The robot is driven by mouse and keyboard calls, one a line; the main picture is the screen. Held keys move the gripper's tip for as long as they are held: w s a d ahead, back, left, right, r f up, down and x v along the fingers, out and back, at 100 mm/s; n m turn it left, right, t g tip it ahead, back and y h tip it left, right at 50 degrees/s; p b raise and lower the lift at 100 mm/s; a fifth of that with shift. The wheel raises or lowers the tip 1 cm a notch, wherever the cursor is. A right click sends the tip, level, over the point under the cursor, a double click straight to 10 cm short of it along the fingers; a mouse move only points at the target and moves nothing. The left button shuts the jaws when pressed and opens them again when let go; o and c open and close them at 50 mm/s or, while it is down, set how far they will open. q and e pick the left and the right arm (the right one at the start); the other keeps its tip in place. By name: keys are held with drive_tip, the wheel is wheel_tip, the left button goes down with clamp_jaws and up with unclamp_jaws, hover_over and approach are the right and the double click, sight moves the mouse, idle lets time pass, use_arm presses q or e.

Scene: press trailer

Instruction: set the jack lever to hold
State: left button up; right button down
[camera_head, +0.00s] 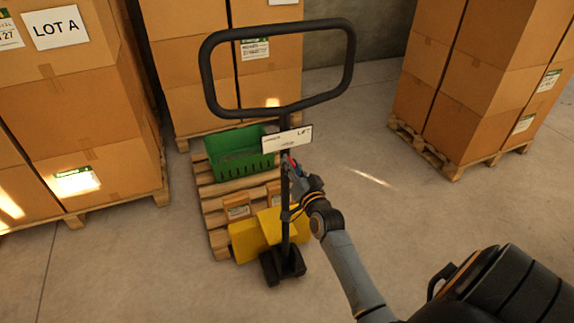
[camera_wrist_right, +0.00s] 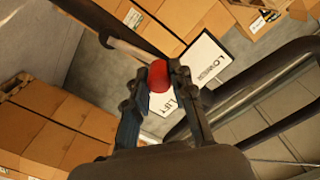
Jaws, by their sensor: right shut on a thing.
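The pallet jack has a black loop handle (camera_head: 280,28) on an upright tiller above its yellow body (camera_head: 262,234). A white label plate (camera_head: 287,139) sits below the loop; "LIFT" reads at its right end. In the right wrist view the plate (camera_wrist_right: 205,70) also shows "LIFT" and a partly covered "LOWER". The jack lever (camera_wrist_right: 130,50) is a pale rod with a red knob (camera_wrist_right: 158,75). My right gripper (camera_head: 291,165) is at the tiller just under the plate. In its wrist view, its fingers (camera_wrist_right: 160,74) are shut on the red knob. My left gripper is not in view.
A wooden pallet (camera_head: 215,205) with a green crate (camera_head: 238,152) and small boxes lies behind the jack. Stacked cartons on pallets stand at left (camera_head: 75,120), behind (camera_head: 190,75) and at right (camera_head: 480,90). Concrete floor (camera_head: 385,160) is free right of the jack.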

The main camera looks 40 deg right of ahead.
drive_tip(key=shift+s+d+m, duration=0.15)
drive_tip(key=shift+d+m, duration=0.4)
drive_tip(key=shift+m, duration=0.35)
drive_tip(key=c, duration=1.1)
unclamp_jaws()
drive_tip(key=shift+s, duration=0.1)
drive_tip(key=v, duration=1.1)
drive_tip(key=shift+s, duration=0.4)
